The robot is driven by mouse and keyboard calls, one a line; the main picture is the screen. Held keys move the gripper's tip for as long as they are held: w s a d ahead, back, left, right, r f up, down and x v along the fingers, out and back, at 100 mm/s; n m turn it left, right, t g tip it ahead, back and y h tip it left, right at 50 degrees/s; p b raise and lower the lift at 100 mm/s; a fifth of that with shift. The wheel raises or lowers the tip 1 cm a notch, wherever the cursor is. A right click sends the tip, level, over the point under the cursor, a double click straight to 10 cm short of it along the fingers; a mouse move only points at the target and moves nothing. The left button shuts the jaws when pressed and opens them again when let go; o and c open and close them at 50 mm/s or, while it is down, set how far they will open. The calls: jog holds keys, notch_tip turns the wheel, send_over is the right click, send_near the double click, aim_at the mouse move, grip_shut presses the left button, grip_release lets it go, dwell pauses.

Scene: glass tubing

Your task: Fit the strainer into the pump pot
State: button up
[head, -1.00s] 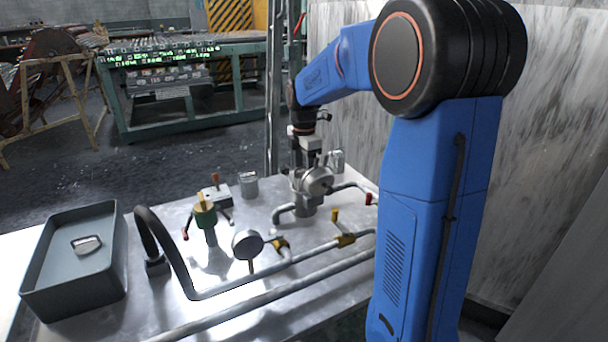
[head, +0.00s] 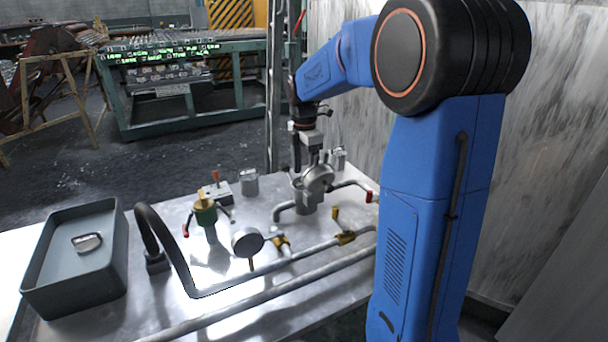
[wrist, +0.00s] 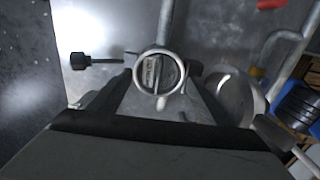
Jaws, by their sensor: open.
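The pump pot (head: 306,203) is a grey metal pot on the pipework at the back right of the bench. A round metal disc (head: 318,178) stands tilted at its side and also shows in the wrist view (wrist: 240,97). In the wrist view a bright ring (wrist: 139,75), apparently the pot's mouth, surrounds a grey insert with a raised bar (wrist: 157,72). This looks like the strainer seated inside; its depth cannot be told. My gripper (head: 310,160) is open above the pot, pointing down, with nothing visibly held.
A grey tray (head: 31,272) with a small grey handled piece (head: 87,242) stands at the left. A green-topped valve (head: 206,210), a round gauge (head: 247,241), a black hose (head: 172,256) and pipes stand in front. Grey blocks (head: 249,183) (head: 339,158) stand behind.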

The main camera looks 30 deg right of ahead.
notch_tip(320, 180, up, 12)
dwell(0.4)
jog(key=s+a+f+m+t, duration=0.1)
jog(key=s+a+f+m, duration=0.2)
jog(key=s+m, duration=0.3)
jog(key=s+a+f+m+t, duration=0.2)
jog(key=s+f+m, duration=0.3)
jog(key=s, duration=1)
jog(key=s+a+f+m+t, duration=0.1)
jog(key=s+a+f+m, duration=0.3)
jog(key=s+m, duration=0.3)
jog(key=s, duration=0.4)
jog(key=shift+s+a+t, duration=0.15)
jog(key=shift+a+t, duration=0.1)
jog(key=shift+t, duration=0.15)
jog(key=shift+c, duration=0.3)
